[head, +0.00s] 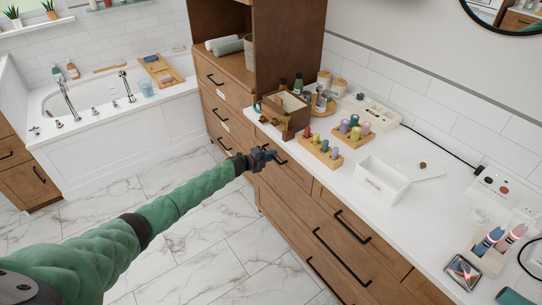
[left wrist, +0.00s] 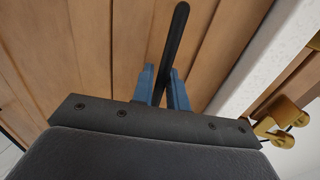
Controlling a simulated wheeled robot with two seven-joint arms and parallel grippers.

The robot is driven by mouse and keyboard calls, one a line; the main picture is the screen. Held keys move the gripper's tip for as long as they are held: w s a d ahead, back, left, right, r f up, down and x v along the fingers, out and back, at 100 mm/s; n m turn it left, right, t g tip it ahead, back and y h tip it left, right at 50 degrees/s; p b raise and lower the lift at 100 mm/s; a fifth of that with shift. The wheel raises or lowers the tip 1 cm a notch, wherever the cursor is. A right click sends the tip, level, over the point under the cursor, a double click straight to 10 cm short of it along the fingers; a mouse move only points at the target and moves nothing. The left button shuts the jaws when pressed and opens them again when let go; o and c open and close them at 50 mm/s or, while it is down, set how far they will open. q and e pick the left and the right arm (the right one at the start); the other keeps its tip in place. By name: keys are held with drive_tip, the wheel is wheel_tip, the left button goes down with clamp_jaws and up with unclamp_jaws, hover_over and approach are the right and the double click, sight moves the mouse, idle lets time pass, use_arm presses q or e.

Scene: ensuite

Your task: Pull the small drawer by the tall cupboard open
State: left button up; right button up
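The small drawer (head: 290,183) is a brown wooden front at the far end of the white-topped vanity, beside the tall cupboard (head: 288,50). Its front looks flush with the vanity. Its black bar handle (head: 282,161) is partly hidden by my left gripper (head: 268,156). In the left wrist view the handle (left wrist: 177,35) runs between the two blue fingers of my left gripper (left wrist: 162,88). The fingers are close together, with the bar filling most of the narrow gap, so they look shut on it. My right gripper is not in view.
The countertop (head: 330,175) overhangs just above the drawer and holds a wooden box (head: 284,112), peg trays and a white bin (head: 382,183). Larger drawers with black handles (head: 342,256) lie to the right. The marble floor (head: 190,240) in front is clear.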

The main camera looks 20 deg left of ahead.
use_arm(q)
drive_tip(key=shift+c, duration=0.2)
clamp_jaws()
